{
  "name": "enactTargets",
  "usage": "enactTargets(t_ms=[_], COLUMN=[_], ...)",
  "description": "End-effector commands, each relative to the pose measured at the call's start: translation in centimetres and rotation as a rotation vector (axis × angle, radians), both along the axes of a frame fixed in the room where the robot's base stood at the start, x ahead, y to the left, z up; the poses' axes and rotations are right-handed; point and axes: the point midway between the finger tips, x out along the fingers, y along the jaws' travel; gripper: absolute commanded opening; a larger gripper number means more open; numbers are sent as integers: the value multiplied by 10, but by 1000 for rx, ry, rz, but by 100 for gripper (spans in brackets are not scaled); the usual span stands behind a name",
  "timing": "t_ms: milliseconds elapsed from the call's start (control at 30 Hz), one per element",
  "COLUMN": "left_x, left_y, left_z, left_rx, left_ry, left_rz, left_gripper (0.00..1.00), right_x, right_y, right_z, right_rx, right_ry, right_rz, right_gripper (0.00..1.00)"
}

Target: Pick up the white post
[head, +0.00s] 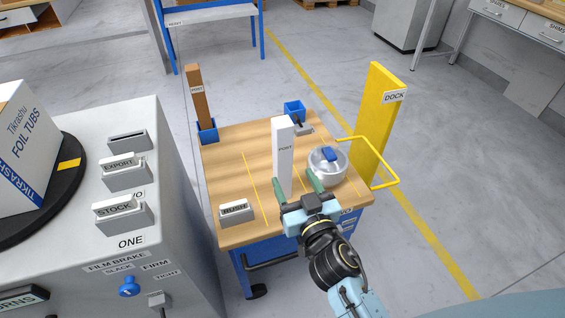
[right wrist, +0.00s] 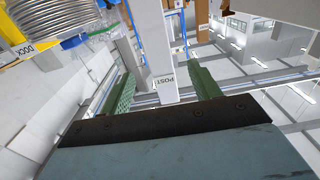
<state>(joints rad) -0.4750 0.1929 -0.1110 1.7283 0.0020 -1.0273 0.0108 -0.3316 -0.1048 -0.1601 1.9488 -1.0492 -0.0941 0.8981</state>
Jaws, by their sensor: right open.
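My left gripper is not in view.
A glass bowl with a blue item (head: 328,163) stands close right of the post. A brown post (head: 197,95) stands in a blue holder at the back left. A RUSH block (head: 237,211) sits at the front left. A yellow DOCK panel (head: 378,120) and rail flank the cart's right.

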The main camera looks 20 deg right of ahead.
Motion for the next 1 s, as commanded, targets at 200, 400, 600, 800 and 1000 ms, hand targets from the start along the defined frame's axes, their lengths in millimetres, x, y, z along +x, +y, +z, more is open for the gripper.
enactTargets(t_ms=[200,400,600,800,1000], left_x=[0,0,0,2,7], left_y=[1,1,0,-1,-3], left_z=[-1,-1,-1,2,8], left_rx=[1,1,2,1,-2], left_ry=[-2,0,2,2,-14], left_rz=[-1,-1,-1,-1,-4], left_gripper=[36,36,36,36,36], right_x=[40,55,74,101,108], right_y=[1,1,1,2,2], right_z=[0,-1,0,-1,-1], right_rx=[-3,-2,-6,-4,-2], right_ry=[0,2,2,3,4], right_rz=[2,-1,0,-1,-1], right_gripper=[62,62,62,62,62])
